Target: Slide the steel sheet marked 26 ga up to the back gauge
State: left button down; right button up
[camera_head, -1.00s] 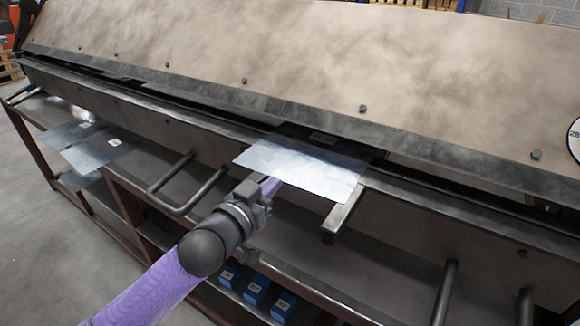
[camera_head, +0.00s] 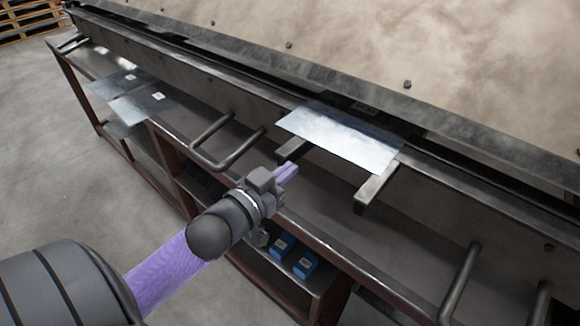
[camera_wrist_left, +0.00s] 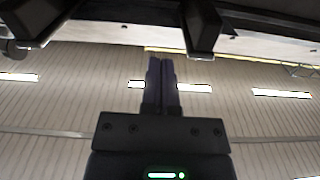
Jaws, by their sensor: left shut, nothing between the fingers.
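A shiny steel sheet (camera_head: 340,138) lies partly in the dark slot of the long bending machine, its front part sticking out over two metal support arms (camera_head: 376,188). A small label (camera_head: 364,107) shows faintly in the shadow near the slot; its text is not readable. The back gauge is not visible. My left gripper (camera_head: 292,168) is shut and empty in front of the sheet's near edge, apart from it. Its closed purple fingers (camera_wrist_left: 161,68) also show in the left wrist view. My right gripper is not in view.
Other labelled sheets (camera_head: 140,104) lie on the shelf at left. A bent bar handle (camera_head: 222,160) sticks out left of my gripper, and another handle (camera_head: 460,282) is at lower right. Blue boxes (camera_head: 305,264) sit on the lower shelf. Open floor is at left.

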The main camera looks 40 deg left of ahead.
aim_at(340, 156)
pick_arm(q)
jog(key=s+d+m+b, duration=0.1)
jog(key=s+d+m, duration=0.15)
jog(key=m, duration=1.55)
jog(key=s+d+m+b, duration=0.2)
jog(key=s+m, duration=0.2)
jog(key=m, duration=1.4)
jog(key=w, duration=1.3)
jog(key=shift+d+p, duration=0.35)
jog(key=shift+d, duration=0.1)
pick_arm(e)
notch_tip(340, 156, down, 2)
jog(key=shift+s+f, duration=0.1)
jog(key=shift+f, duration=0.1)
pick_arm(q)
jog(key=shift+w, duration=0.1)
